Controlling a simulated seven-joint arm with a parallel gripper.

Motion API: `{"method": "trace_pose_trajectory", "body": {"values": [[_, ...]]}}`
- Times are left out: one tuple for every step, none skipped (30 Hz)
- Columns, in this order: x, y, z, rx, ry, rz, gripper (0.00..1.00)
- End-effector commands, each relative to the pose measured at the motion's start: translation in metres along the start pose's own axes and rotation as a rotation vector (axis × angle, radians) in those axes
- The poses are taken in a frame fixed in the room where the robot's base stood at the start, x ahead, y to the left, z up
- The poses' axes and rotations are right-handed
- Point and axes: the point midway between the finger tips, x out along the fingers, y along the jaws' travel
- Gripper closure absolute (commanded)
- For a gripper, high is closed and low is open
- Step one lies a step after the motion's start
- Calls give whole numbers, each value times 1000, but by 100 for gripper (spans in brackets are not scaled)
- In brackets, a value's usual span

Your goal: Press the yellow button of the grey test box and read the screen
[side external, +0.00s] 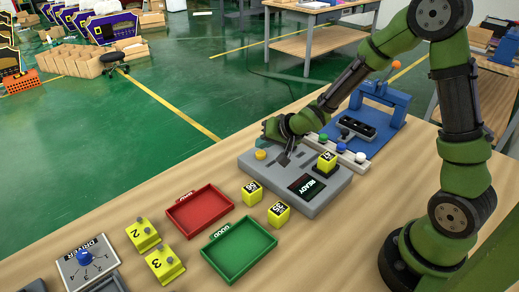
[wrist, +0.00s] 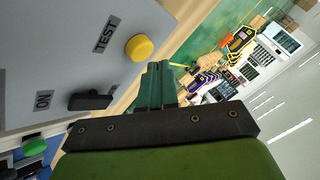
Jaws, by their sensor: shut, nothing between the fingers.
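The grey test box (side external: 316,205) sits on the wooden table. Its yellow button (side external: 261,155) is on the left of its top. In the wrist view the yellow button (wrist: 139,47) is beside the word TEST.
A red tray (side external: 200,211), a green tray (side external: 240,250) and two loose yellow cubes (side external: 252,193) lie left of and in front of the box. A blue fixture (side external: 385,103) and a row of coloured buttons (side external: 342,148) stand behind it. A black switch (wrist: 90,101) is by ON.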

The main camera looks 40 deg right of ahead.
Motion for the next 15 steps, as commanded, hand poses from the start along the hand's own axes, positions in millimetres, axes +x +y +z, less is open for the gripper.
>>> {"method": "trace_pose_trajectory", "body": {"values": [[2, 1, 2, 0, -2, 1, 100], [2, 2, 2, 0, -1, 1, 100], [3, 2, 3, -1, -1, 0, 100], [4, 3, 3, -1, -1, 0, 100], [4, 3, 4, -2, -1, 0, 100], [4, 3, 4, -2, -1, 0, 100], [5, 3, 4, -2, -1, 0, 100], [4, 3, 4, -1, 0, 0, 100], [4, 3, 4, -1, 0, 0, 100], [4, 3, 4, -1, 0, 0, 100], [4, 3, 4, -1, 0, 0, 100], [4, 3, 4, -1, 0, 0, 100], [4, 3, 4, -1, 0, 0, 100], [4, 3, 4, -1, 0, 0, 100], [4, 3, 4, -1, 0, 0, 100]]}}
